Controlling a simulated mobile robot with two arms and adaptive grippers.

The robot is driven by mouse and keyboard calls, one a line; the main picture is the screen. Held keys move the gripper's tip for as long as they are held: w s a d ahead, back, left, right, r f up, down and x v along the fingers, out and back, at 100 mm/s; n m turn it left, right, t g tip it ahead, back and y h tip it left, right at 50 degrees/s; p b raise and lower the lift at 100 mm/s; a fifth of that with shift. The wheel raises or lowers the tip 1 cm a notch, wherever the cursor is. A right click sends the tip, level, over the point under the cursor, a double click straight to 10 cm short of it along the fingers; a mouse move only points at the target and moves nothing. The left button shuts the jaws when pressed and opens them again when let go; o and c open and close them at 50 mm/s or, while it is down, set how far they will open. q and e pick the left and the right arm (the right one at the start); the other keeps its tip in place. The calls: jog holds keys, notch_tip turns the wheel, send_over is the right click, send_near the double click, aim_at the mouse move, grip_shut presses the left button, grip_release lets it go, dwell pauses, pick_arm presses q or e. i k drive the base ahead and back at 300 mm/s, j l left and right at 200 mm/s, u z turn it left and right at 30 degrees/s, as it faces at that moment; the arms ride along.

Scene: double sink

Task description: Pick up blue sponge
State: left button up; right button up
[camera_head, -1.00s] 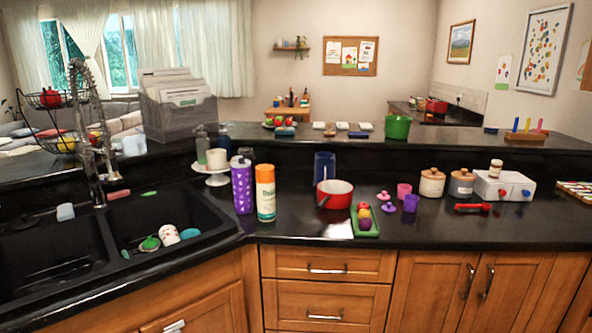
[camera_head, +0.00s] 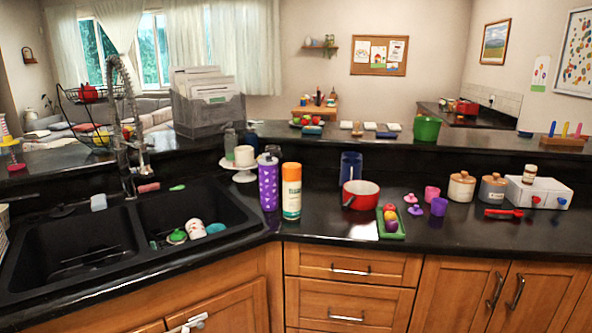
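No item is clearly recognizable as a blue sponge. A small blue-teal object (camera_head: 216,228) lies in the right basin of the double sink (camera_head: 243,205), beside a white patterned cup (camera_head: 195,229) and a green item (camera_head: 176,237). It is too small to tell what it is. A pale bluish-white block (camera_head: 98,202) stands on the sink's back rim, behind the left basin. A flat blue-teal item (camera_head: 312,130) lies on the raised ledge near red fruit. Neither of my grippers is in view.
A tall faucet (camera_head: 128,130) rises behind the sink. A purple bottle (camera_head: 268,183), an orange-and-white bottle (camera_head: 291,190) and a red pot (camera_head: 361,194) stand right of the sink. The counter's front strip (camera_head: 450,245) is clear.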

aim_at(99, 202)
jog(key=u, duration=0.75)
